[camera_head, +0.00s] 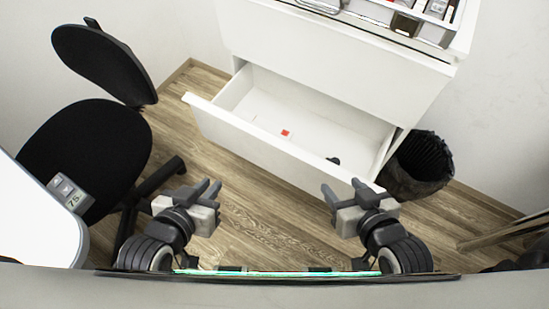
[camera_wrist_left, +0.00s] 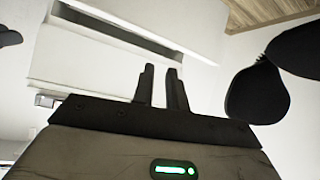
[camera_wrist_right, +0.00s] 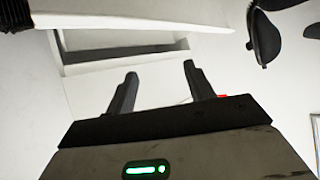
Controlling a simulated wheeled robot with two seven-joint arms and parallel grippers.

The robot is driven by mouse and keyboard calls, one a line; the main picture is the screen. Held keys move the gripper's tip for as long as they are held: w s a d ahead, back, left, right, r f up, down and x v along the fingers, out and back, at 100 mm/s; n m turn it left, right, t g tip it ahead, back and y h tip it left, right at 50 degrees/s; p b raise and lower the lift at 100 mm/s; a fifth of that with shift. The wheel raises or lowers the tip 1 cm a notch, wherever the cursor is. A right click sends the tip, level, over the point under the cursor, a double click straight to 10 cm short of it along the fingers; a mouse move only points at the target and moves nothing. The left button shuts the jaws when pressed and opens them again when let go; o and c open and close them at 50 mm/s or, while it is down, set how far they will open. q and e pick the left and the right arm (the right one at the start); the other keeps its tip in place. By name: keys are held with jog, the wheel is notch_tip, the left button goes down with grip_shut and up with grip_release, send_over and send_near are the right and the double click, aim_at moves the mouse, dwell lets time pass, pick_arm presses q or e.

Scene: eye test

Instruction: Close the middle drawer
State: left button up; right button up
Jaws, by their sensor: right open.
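A white cabinet (camera_head: 330,50) stands ahead of me. A white drawer (camera_head: 270,152) is pulled out of it below a closed front; I cannot tell whether it is the middle one. A small red thing (camera_head: 285,133) and a small dark thing (camera_head: 333,160) lie in it. My left gripper (camera_head: 210,187) is on the near side of the drawer, left of its centre, empty, its fingers a little apart. My right gripper (camera_head: 343,187) is open and empty near the drawer's front right corner. Neither visibly touches the drawer. The wrist views show the cabinet beyond the fingers.
A black chair (camera_head: 85,150) stands at the left, close to the drawer's left side. A black-lined bin (camera_head: 420,165) stands right of the drawer. A tray with several things (camera_head: 440,30) is on the cabinet top. Wooden floor (camera_head: 260,220) is clear between my grippers.

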pick_arm(q)
jog(key=w+f+m+b, duration=0.1)
jog(key=m, duration=0.2)
jog(key=f+m+b, duration=0.2)
jog(key=m, duration=0.1)
jog(key=w+d+f+m+t+h+b, duration=0.1)
jog(key=f+m+b, duration=0.1)
jog(key=shift+w+d+f+m, duration=0.1)
jog(key=shift+w+m, duration=0.25)
jog(key=shift+m, duration=0.05)
grip_shut()
jog(key=m+h+b, duration=0.3)
jog(key=m+b, duration=0.2)
jog(key=m, duration=0.8)
send_near(266, 142)
jog(key=shift+t, duration=0.3)
jog(key=shift+f+b+x, duration=0.15)
jog(key=shift+b+x, duration=0.55)
jog(key=shift+x, duration=0.95)
jog(key=shift+f+b+x, duration=0.15)
jog(key=shift+b+x, duration=0.55)
jog(key=shift+x, duration=0.9)
pick_arm(e)
notch_tip(266, 142, down, 10)
jog(key=a+y, duration=0.1)
jog(key=a, duration=0.1)
jog(key=shift+w+r, duration=0.15)
jog(key=shift+w, duration=0.25)
pick_arm(q)
jog(key=shift+s, duration=0.15)
